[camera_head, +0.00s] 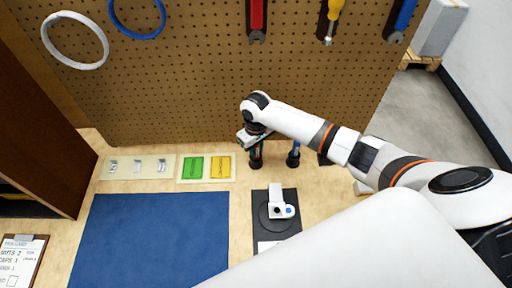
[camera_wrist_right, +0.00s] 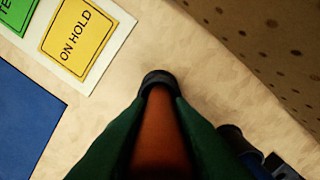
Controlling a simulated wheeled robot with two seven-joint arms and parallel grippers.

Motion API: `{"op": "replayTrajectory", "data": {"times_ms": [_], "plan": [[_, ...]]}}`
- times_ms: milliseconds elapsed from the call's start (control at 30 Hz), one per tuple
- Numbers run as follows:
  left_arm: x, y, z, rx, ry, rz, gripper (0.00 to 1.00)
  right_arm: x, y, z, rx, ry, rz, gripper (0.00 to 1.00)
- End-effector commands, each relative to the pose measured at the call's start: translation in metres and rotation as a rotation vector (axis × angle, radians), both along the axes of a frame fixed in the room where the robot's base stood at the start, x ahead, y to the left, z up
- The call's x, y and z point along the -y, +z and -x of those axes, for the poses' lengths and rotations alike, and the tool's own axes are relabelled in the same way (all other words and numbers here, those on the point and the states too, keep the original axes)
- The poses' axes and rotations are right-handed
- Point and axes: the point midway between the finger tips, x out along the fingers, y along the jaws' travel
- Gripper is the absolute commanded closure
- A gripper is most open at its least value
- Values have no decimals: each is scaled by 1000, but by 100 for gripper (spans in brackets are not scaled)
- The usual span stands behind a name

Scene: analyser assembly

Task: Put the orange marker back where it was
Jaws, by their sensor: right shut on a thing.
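My right gripper (camera_head: 256,148) is near the pegboard, right of the label cards, with its fingers pointing down. In the right wrist view its green fingers (camera_wrist_right: 155,135) are shut on the orange marker (camera_wrist_right: 160,130). A black round piece (camera_wrist_right: 158,78) shows at the marker's far end. I cannot tell whether it is a holder or part of the marker, or whether the marker is seated. A blue marker (camera_head: 294,150) stands just right of the gripper, its base in a black holder (camera_head: 292,162). My left gripper is not in view.
A green card and a yellow "ON HOLD" card (camera_head: 220,167) lie left of the gripper. A blue mat (camera_head: 150,240) covers the front left. A white part (camera_head: 281,211) sits on a dark pad in front. The pegboard (camera_head: 200,100) with hanging tools rises close behind.

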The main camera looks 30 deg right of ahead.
Motion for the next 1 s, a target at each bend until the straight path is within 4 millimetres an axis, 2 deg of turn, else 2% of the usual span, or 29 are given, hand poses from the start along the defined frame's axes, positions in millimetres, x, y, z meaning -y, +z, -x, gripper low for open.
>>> {"op": "replayTrajectory", "data": {"times_ms": [133, 167, 267, 533, 667, 767, 1000], "plan": [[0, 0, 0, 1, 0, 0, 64, 0, -3, 0, 0, -1, -1, 100], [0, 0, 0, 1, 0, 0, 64, 0, -3, 0, 0, -1, -1, 75], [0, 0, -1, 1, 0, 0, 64, 0, -3, 0, 0, -1, -1, 59], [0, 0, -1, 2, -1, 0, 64, 0, -2, 0, 0, -1, -1, 58], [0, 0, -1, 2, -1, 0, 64, 0, 6, -1, 2, 0, 0, 58], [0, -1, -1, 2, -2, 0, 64, 0, 21, -1, 4, 0, -2, 58], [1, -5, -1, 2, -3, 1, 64, 0, 73, -1, 4, 0, -2, 58]]}}
